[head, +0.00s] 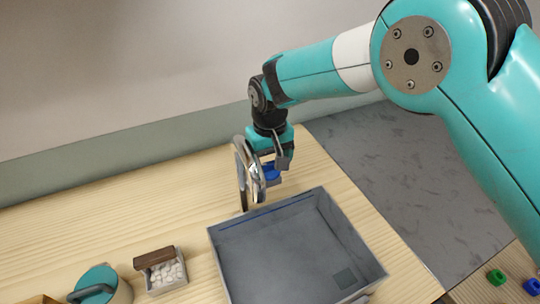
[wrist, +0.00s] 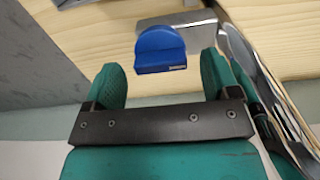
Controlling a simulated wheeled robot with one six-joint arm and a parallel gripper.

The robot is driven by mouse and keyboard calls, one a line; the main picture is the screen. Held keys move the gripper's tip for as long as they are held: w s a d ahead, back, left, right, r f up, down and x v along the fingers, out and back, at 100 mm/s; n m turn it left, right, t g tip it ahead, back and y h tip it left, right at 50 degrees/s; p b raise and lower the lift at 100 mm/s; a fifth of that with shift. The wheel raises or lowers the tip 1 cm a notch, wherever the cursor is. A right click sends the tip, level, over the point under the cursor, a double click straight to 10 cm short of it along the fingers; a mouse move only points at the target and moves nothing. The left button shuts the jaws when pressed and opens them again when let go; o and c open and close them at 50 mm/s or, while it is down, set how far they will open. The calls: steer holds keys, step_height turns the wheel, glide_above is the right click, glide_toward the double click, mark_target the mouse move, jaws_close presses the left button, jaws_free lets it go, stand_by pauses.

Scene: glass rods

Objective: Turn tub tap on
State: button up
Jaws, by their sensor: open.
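The grey tub (head: 285,262) stands open on the wooden table. The chrome tap (head: 243,178) rises at its back edge, with a curved spout; its metal also shows in the wrist view (wrist: 193,28). The blue tap handle (head: 271,171) is just below my gripper (head: 277,160). In the wrist view the blue handle (wrist: 160,50) lies ahead of the gap between the two teal fingers of my gripper (wrist: 162,76). The fingers are apart with nothing between their pads. Contact with the handle cannot be made out. My gripper hides part of the tap in the head view.
A small box of white pebbles (head: 166,275) with a brown piece and a teal-lidded pot (head: 98,284) stand left of the tub. A green ring (head: 495,276) and a blue ring (head: 531,286) lie at the far right. The table left of the tap is clear.

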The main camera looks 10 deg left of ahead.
steer(key=shift+f, duration=0.45)
steer(key=shift+c, duration=0.2)
steer(key=c, duration=0.9)
